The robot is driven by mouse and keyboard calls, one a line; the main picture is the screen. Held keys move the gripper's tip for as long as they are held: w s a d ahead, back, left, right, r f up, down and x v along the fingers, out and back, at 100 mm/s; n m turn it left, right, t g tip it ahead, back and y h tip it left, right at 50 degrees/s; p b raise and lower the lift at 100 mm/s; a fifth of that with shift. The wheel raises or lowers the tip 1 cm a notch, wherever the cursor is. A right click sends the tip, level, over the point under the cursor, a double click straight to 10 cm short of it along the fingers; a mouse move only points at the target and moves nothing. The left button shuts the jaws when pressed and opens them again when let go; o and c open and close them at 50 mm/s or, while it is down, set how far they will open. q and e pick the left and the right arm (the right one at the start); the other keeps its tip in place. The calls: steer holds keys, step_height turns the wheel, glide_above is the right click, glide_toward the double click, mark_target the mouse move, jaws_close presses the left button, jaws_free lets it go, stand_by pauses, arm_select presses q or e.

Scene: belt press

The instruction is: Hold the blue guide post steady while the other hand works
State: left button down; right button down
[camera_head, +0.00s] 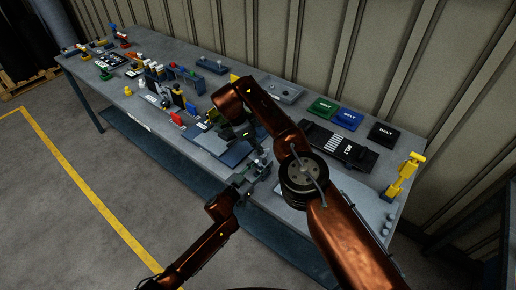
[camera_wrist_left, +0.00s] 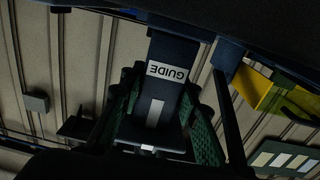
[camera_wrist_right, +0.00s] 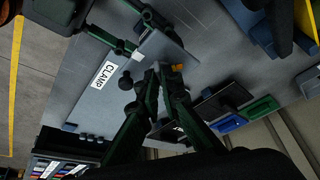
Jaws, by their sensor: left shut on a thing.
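The blue guide post (camera_wrist_left: 158,95), with a white GUIDE label, stands out in the left wrist view between my left fingers. My left gripper (camera_head: 256,170) is shut on it at the near side of the press. In the head view the post is too small and covered to make out. My right gripper (camera_wrist_right: 160,72) has its fingertips together and seems empty. It is over the grey-blue plate labelled CLAMP (camera_wrist_right: 88,98), beside a black knob (camera_wrist_right: 127,81). In the head view my right gripper (camera_head: 240,132) is above and behind the left one, partly covered by my own arm.
Green (camera_head: 321,108), blue (camera_head: 347,119) and black (camera_head: 383,134) belt boxes lie at the back right. A black belt unit (camera_head: 338,146) lies in front of them. A yellow stand (camera_head: 404,176) is at the right end. Small parts crowd the table's left half.

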steer(key=c, duration=2.1)
jaws_free()
steer(key=shift+d+n, duration=0.1)
steer(key=shift+n, duration=0.4)
steer(key=n, duration=0.2)
steer(key=n+t+y, duration=0.1)
steer(key=n, duration=0.1)
steer(key=s+n+t, duration=0.1)
steer(key=n, duration=0.1)
steer(key=shift+d+y, duration=0.35)
steer(key=shift+y, duration=0.05)
steer(key=n+y, duration=0.1)
steer(key=n, duration=0.1)
steer(key=d+n+t, duration=0.1)
steer(key=n, duration=0.2)
steer(key=shift+s+y, duration=0.2)
steer(key=shift+y, duration=0.2)
steer(key=shift+n, duration=0.3)
steer(key=v, duration=1.2)
steer(key=shift+a, duration=0.1)
steer(key=shift+o, duration=0.3)
